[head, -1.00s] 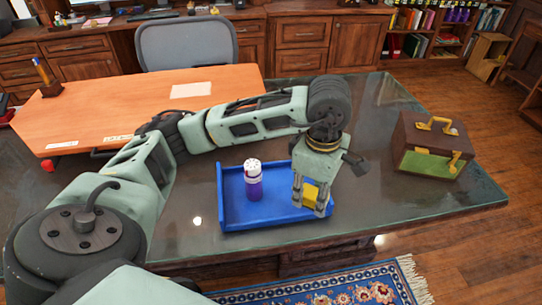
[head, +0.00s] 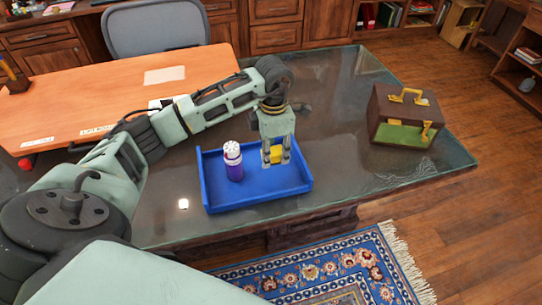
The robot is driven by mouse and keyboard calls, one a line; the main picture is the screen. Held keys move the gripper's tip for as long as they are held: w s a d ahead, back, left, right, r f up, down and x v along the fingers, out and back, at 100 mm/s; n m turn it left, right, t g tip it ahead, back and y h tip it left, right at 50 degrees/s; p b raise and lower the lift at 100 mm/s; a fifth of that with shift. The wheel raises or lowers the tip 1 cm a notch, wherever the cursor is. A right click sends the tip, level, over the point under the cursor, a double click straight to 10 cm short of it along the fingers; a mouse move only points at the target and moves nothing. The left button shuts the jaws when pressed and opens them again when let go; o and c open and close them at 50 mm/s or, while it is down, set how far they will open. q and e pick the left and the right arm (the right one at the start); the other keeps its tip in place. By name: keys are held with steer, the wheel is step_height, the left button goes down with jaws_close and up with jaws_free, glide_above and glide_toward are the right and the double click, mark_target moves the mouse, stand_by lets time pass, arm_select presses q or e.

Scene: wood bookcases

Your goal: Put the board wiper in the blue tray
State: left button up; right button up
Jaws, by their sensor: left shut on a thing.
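The blue tray (head: 258,199) sits on the glass-topped desk, in the middle of the head view. A yellow block, which looks like the board wiper (head: 277,156), is between the fingers of my left gripper (head: 276,159). That gripper points down over the right part of the tray and is shut on the wiper. I cannot tell whether the wiper touches the tray floor. The fingers hide part of the wiper. My right gripper is out of view.
A purple bottle with a white top (head: 234,162) stands upright in the tray's left part. A brown case with gold handles (head: 404,114) stands to the right on the desk. An orange desktop (head: 120,85) lies behind left. Clear glass lies between tray and case.

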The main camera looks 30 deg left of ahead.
mark_target(272, 168)
arm_select(q)
steer(key=shift+w+a+f, duration=0.25)
steer(key=shift+a+f, duration=0.1)
steer(key=shift+a, duration=0.1)
step_height(272, 168, down, 4)
steer(key=shift+r+p, duration=0.1)
steer(key=shift+p, duration=0.4)
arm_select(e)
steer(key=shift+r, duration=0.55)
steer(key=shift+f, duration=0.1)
arm_select(q)
steer(key=shift+f, duration=0.25)
steer(key=o, duration=1.1)
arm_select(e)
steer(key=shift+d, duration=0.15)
arm_select(q)
steer(key=shift+r, duration=0.2)
